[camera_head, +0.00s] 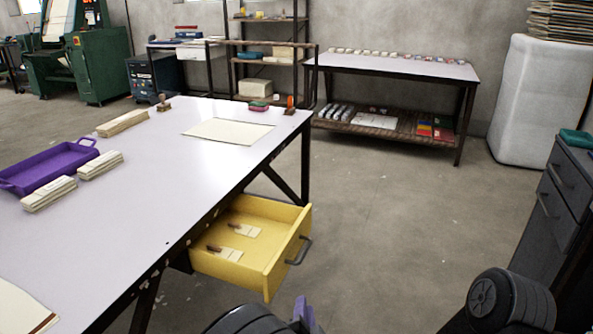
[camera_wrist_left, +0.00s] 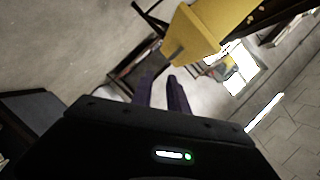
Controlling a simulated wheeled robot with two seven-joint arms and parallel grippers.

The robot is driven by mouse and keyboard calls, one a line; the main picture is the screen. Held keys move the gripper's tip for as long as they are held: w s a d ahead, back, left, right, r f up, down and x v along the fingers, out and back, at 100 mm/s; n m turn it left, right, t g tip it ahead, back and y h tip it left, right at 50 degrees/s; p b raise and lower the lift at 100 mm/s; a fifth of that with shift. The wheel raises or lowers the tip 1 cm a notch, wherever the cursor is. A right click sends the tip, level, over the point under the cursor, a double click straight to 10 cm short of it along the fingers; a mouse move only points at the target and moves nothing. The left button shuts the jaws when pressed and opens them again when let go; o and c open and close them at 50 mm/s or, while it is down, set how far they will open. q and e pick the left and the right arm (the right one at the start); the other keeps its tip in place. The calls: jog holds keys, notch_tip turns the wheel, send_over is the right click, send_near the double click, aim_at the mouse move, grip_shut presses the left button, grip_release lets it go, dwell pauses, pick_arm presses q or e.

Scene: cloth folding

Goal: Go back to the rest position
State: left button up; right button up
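My left gripper (camera_head: 303,314) shows at the bottom edge of the head view as a purple finger beside a dark arm part. In the left wrist view its two purple fingers (camera_wrist_left: 161,80) stand apart with nothing between them. It is in front of the open yellow drawer (camera_head: 285,262), apart from it. The drawer also shows in the left wrist view (camera_wrist_left: 190,38). My right gripper is not visible; only a dark part of my arm shows at the lower right. A flat cream cloth (camera_head: 228,131) lies on the white table (camera_head: 150,175).
A purple tray (camera_head: 48,168) and folded cream stacks (camera_head: 50,193) are on the table's left. Small pale tagged items (camera_head: 245,230) lie in the drawer. A dark cabinet (camera_head: 560,205) stands at the right. The floor between drawer and cabinet is clear.

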pick_arm(q)
jog(key=s+a+f+n+g, duration=0.3)
jog(key=s+a+f+g, duration=0.15)
jog(key=f, duration=0.45)
jog(key=s+a+f+n+g, duration=0.3)
jog(key=s+a+f, duration=0.15)
jog(key=f, duration=0.55)
jog(key=s+f+n+g+h, duration=0.2)
jog(key=s+f+n+g, duration=0.15)
jog(key=s, duration=0.45)
jog(key=s+f+n+g+h, duration=0.1)
jog(key=s+f+n+g, duration=0.25)
jog(key=s, duration=0.55)
notch_tip(320, 180, up, 22)
jog(key=p, duration=2.1)
jog(key=shift+s+n+h+p, duration=0.3)
jog(key=shift+n+p, duration=0.05)
jog(key=shift+n, duration=0.05)
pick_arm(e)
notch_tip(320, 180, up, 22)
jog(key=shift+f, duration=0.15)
pick_arm(q)
jog(key=shift+a+f, duration=0.1)
